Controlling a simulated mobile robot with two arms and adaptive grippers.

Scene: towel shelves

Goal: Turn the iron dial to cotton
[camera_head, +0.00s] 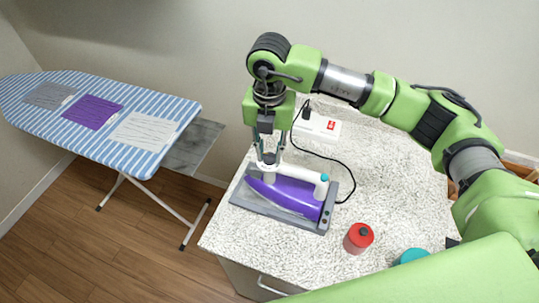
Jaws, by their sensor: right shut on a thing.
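A purple iron (290,199) with a white handle lies on a dark grey rest (262,207) on the counter. A teal knob (324,177) shows at the right end of its handle; any dial markings are too small to read. My right gripper (269,160) points down at the iron and is shut on the left part of the white handle (292,173). My left gripper is not in view.
A speckled counter (383,165) holds a white power strip (318,126) with a black cord, a red canister (358,238) and a teal-topped item (412,256). A striped ironing board (178,112) with grey, purple and white cloths stands left.

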